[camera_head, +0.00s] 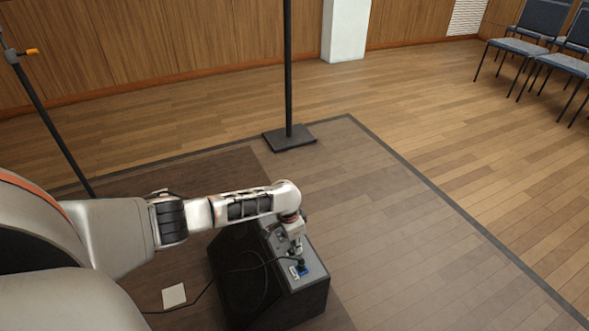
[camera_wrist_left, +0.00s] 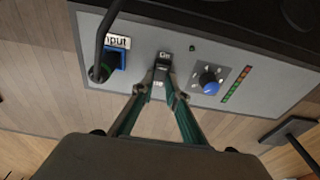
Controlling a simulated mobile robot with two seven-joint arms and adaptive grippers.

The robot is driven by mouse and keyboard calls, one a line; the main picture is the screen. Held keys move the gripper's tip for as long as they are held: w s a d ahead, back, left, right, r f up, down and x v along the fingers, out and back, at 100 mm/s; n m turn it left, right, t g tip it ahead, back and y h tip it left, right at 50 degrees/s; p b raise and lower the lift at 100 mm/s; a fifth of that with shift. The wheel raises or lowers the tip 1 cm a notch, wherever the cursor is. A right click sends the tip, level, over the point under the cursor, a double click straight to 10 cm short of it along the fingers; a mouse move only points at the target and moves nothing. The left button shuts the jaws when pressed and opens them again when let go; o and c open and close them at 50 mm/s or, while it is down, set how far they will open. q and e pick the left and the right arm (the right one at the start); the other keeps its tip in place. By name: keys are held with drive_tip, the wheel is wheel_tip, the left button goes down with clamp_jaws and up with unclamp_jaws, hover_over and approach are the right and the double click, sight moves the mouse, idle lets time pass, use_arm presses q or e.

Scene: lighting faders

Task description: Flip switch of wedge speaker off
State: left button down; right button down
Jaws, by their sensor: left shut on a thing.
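The wedge speaker (camera_head: 236,272) is a black box on the floor with a grey control panel, which fills much of the left wrist view (camera_wrist_left: 262,97). My left gripper (camera_head: 299,250) is over the panel. In the left wrist view its green-sided fingers (camera_wrist_left: 160,91) reach to the switch from below and are shut on it, one tip at each side. The tips partly cover its lower part, and I cannot tell which way it is set. My right gripper is not in view.
A black cable (camera_wrist_left: 104,38) plugs into the blue input socket (camera_wrist_left: 122,57) left of the switch. A stand (camera_head: 289,137) is behind the speaker.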

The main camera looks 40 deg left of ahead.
sight(291, 251)
use_arm(q)
drive_tip(key=shift+s+f, duration=0.1)
drive_tip(key=shift+s, duration=0.05)
drive_tip(key=c, duration=2)
unclamp_jaws()
drive_tip(key=r, duration=0.4)
drive_tip(key=s+r, duration=0.1)
drive_tip(key=r, duration=0.7)
drive_tip(key=shift+s+a, duration=0.2)
drive_tip(key=shift+a, duration=0.15)
